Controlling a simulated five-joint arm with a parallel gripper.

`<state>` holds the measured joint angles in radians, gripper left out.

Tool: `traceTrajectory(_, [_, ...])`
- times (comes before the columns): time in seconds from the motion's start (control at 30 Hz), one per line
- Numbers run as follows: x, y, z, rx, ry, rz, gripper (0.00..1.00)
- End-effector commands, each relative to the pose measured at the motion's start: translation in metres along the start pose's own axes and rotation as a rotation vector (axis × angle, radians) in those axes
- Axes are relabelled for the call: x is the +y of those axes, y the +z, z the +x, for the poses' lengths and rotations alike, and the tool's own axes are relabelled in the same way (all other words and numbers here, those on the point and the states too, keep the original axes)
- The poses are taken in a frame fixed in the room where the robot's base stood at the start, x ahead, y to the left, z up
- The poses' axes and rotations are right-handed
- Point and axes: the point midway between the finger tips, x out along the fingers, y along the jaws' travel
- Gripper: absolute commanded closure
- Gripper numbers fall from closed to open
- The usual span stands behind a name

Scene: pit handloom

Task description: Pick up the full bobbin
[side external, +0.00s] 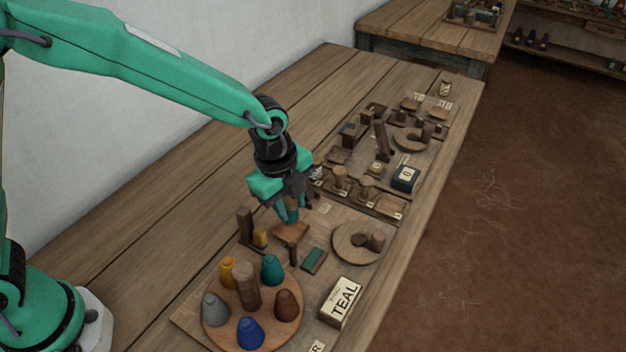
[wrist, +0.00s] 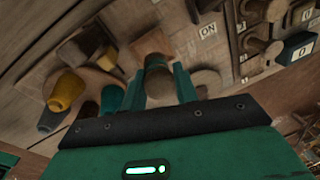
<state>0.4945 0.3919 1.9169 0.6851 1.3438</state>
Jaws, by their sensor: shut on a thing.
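My gripper (side external: 289,213) hangs low over the wooden board, just above a small brown wooden piece (side external: 290,232) on a dark post. In the wrist view my two teal fingers (wrist: 161,85) are closed around a small brown piece (wrist: 158,80). It is partly hidden by the fingers, and I cannot tell for sure whether it is the full bobbin. Thread cones stand on a round wooden board (side external: 225,338): yellow (side external: 227,272), teal (side external: 272,269), brown (side external: 287,305), blue (side external: 250,332) and grey (side external: 215,309).
A card reading TEAL (side external: 341,301) stands at the front right. A round wooden disc (side external: 345,250) with pegs lies right of my gripper. A small green block (side external: 314,260) lies between. Boards with wooden parts and a dark box (side external: 405,177) fill the bench behind. The bench's left side is clear.

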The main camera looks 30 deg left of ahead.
Motion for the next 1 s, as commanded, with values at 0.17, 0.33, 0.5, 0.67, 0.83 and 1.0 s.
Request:
traceTrajectory(0.17, [0.021, -0.026, -0.021, 0.01, 0.003, 0.008, 0.92])
traceTrajectory(0.33, [0.039, -0.049, -0.041, 0.018, 0.006, 0.007, 0.92])
traceTrajectory(0.5, [0.055, -0.067, -0.057, 0.024, 0.013, 0.007, 0.92])
traceTrajectory(0.67, [0.064, -0.078, -0.067, 0.028, 0.016, 0.005, 0.92])
traceTrajectory(0.83, [0.069, -0.084, -0.072, 0.029, 0.019, 0.004, 0.92])
traceTrajectory(1.0, [0.069, -0.084, -0.073, 0.029, 0.019, 0.003, 0.92])
